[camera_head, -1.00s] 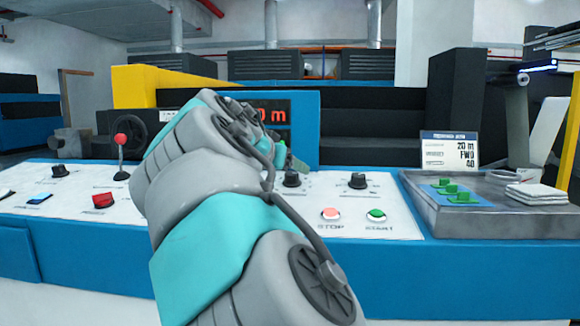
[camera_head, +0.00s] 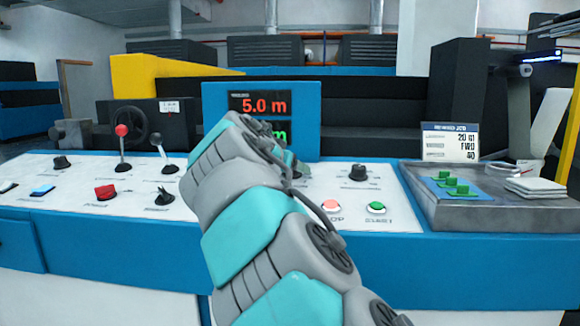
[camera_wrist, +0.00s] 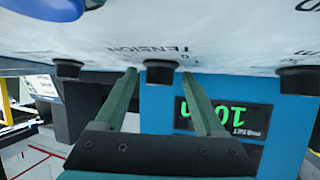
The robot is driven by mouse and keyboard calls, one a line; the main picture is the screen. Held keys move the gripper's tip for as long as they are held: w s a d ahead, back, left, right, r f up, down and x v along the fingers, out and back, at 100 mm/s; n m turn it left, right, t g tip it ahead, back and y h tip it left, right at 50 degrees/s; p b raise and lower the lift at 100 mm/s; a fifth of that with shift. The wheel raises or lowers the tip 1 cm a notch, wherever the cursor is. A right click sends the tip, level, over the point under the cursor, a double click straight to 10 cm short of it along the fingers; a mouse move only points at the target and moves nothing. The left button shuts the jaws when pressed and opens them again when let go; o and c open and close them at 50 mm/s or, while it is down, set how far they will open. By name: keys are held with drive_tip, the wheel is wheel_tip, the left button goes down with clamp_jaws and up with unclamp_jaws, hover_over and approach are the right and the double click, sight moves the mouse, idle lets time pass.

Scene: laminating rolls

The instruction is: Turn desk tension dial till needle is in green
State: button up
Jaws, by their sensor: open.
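The tension dial (camera_wrist: 160,72) is a dark round knob beside the upside-down "TENSION" lettering in the wrist view. My gripper (camera_wrist: 159,76) is open, with one finger on each side of the dial in the picture. I cannot tell how deep the dial sits between the fingertips or whether they touch it. In the head view my arm hides the dial and most of the gripper. The pale control desk (camera_head: 60,210) runs across the front. No needle or green gauge zone can be made out in either view.
Another black knob (camera_head: 358,172) is to the right of my arm, behind the red stop button (camera_head: 331,206) and green start button (camera_head: 376,208). Levers (camera_head: 122,145) stand at the left. A blue display panel (camera_head: 215,105) rises behind the desk. A grey tray (camera_head: 480,215) is at the right.

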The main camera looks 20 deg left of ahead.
drive_tip(key=shift+c, duration=0.4)
clamp_jaws()
drive_tip(key=shift+f+b, duration=0.15)
drive_tip(key=shift+b, duration=0.35)
